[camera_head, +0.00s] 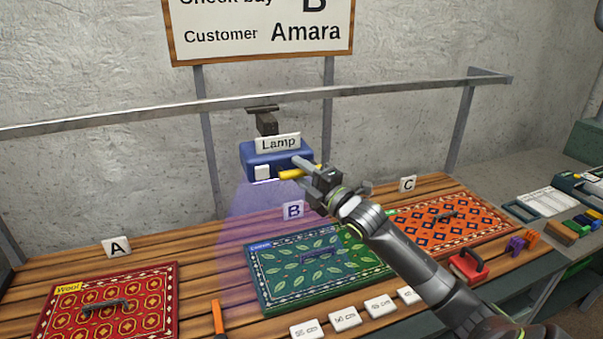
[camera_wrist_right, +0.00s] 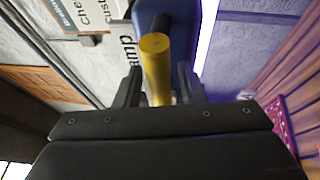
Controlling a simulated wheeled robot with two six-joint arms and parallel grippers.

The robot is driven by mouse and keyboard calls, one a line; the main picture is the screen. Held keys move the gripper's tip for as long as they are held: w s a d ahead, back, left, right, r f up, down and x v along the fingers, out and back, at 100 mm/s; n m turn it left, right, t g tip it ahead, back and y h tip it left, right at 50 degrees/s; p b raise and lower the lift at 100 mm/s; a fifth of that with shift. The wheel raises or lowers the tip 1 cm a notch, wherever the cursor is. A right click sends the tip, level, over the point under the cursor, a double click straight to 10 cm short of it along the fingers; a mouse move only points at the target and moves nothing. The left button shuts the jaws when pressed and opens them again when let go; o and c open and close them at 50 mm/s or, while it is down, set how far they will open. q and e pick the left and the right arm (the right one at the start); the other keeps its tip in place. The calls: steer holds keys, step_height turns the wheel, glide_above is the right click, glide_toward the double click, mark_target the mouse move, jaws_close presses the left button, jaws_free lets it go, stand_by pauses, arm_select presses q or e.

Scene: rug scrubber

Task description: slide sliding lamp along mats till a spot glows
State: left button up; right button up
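The blue sliding lamp (camera_head: 262,160), labelled "Lamp", hangs from the rail. A violet light cone (camera_head: 262,212) falls below it, over the boards left of the label B and the green mat's left part. I see no glowing spot. My right gripper (camera_head: 305,174) is at the lamp's yellow handle (camera_wrist_right: 156,70). In the wrist view its fingers (camera_wrist_right: 159,85) stand on either side of the handle, seemingly with gaps. The red mat (camera_head: 153,290) lies at A, the green leaf mat (camera_head: 268,290) near B, the orange mat (camera_head: 425,238) by C. My left gripper is out of view.
The metal rail (camera_head: 400,88) runs across the wall, below a sign (camera_head: 235,50) reading B and Amara. White tiles (camera_head: 345,318), an orange-handled tool (camera_head: 217,316) and a red-handled block (camera_head: 467,267) lie at the front. Trays stand at right.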

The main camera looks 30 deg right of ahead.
steer(key=shift+c, duration=0.4)
jaws_close()
